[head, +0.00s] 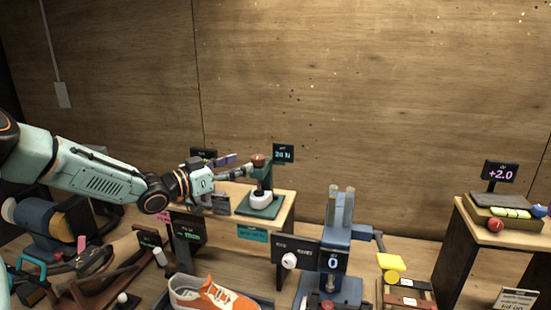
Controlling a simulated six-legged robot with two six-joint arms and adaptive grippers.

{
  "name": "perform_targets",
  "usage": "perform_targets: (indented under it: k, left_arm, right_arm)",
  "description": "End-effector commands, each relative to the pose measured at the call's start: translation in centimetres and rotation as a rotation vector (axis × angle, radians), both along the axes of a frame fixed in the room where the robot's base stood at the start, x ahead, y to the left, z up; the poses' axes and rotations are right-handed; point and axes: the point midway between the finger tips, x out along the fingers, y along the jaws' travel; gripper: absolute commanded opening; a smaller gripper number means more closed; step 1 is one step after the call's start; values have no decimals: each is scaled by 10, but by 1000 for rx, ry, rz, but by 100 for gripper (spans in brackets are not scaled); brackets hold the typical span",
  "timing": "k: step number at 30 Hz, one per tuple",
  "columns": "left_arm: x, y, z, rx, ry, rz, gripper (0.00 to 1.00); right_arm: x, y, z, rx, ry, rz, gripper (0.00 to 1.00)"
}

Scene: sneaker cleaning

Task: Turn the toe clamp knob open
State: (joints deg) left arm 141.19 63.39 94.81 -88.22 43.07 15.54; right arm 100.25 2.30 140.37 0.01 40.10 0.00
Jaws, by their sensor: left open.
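My left gripper (236,180) reaches in from the left over the small wooden stand, open, with its fingers beside a green press-like device (266,182). The device has a brown knob on top (258,160) and a white round piece (261,199) at its base. An orange sneaker (205,294) lies at the bottom edge, partly cut off. I cannot tell which knob belongs to the toe clamp. My right gripper is not in view.
A blue upright machine (340,232) with a display reading 0 stands right of the sneaker. A wooden stand (281,218) carries the green device and a 20 N sign (283,154).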

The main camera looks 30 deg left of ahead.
Motion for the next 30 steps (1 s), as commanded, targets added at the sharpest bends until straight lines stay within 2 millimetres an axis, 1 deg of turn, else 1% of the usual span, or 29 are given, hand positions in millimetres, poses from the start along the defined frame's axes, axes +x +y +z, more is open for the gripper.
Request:
perform_targets:
  k: [4, 8, 12, 15, 24, 30]
  left_arm:
    - [-3, 0, -1, 6, 2, -25, 61]
    - [0, 2, -1, 0, 8, -23, 61]
    - [11, -2, -3, 2, 9, -24, 61]
    - [21, -9, -3, 1, 8, -28, 61]
    - [55, -23, -2, 1, 8, -27, 61]
    - [68, -30, -1, -2, 7, -28, 61]
  right_arm:
    - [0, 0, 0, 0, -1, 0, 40]
    - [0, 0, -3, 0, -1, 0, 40]
    - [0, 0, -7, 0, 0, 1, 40]
    - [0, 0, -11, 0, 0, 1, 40]
    - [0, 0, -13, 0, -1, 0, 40]
    - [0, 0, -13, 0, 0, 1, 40]
